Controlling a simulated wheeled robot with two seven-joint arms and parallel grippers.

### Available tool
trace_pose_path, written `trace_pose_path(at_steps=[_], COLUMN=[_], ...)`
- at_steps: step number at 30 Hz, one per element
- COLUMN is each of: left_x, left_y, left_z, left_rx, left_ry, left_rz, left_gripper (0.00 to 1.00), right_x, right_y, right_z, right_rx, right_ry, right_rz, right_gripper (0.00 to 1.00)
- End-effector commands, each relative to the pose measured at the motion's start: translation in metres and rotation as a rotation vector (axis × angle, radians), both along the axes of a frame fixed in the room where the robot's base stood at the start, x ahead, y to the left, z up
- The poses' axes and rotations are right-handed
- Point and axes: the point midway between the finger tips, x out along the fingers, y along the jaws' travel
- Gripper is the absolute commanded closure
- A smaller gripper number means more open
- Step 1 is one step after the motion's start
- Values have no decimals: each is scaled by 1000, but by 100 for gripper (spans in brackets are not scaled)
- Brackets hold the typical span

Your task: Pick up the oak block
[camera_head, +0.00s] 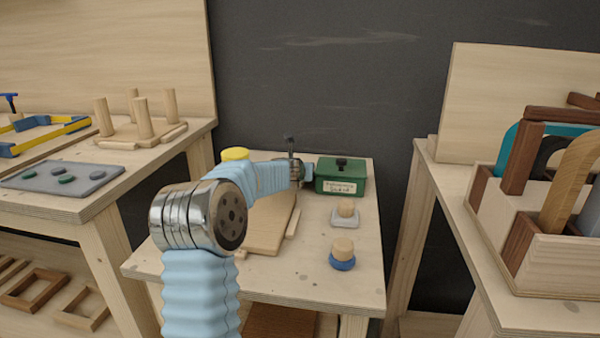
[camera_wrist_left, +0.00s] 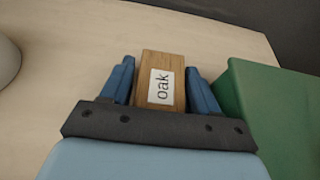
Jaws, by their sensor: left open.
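The oak block (camera_wrist_left: 160,62), a small brown wooden block with a white label reading "oak", sits on the pale wooden table (camera_wrist_left: 75,70) in the left wrist view. My left gripper (camera_wrist_left: 160,72) is open, with one blue finger on each side of the block and small gaps between. In the head view my left arm reaches to the back of the middle table (camera_head: 300,296), its gripper (camera_head: 302,171) beside the green box. I cannot make out the oak block there; the arm and gripper seem to hide it. My right gripper is not in view.
The green box (camera_head: 341,180) stands close to the right of my left gripper; it also shows in the wrist view (camera_wrist_left: 265,115). Two cork-topped pieces (camera_head: 345,215) (camera_head: 342,255) stand nearer the front. A board (camera_head: 266,233) lies beneath my arm. Side benches flank the table.

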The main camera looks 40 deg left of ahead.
Motion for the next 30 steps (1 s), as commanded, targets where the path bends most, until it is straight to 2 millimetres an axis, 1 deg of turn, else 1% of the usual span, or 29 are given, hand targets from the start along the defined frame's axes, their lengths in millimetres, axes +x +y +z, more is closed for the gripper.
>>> trace_pose_path(at_steps=[2,3,5,9,10,11,12,17,20,23,28,29,30], left_x=[0,0,0,0,0,0,0,0,0,0,0,-1,-7], left_y=[0,0,0,-1,0,0,0,-1,-1,-1,-1,-1,-4], left_z=[0,0,0,0,0,1,1,1,5,13,37,41,44], left_rx=[0,0,0,0,0,0,0,0,-1,-1,0,0,-1], left_ry=[0,0,0,-1,-1,-1,-1,-1,-2,-3,-2,-3,-7], left_rz=[0,0,0,-1,-1,-1,-1,-1,-1,0,-1,-1,0], left_gripper=[39,42,52,73,78,80,85,85,85,85,85,85,85], right_x=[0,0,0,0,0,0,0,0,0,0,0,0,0], right_y=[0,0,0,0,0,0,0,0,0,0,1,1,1], right_z=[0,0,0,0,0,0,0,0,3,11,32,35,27], right_rx=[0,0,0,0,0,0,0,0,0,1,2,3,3], right_ry=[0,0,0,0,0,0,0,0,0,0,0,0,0], right_rz=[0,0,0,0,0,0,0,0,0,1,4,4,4], right_gripper=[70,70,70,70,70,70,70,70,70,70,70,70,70])
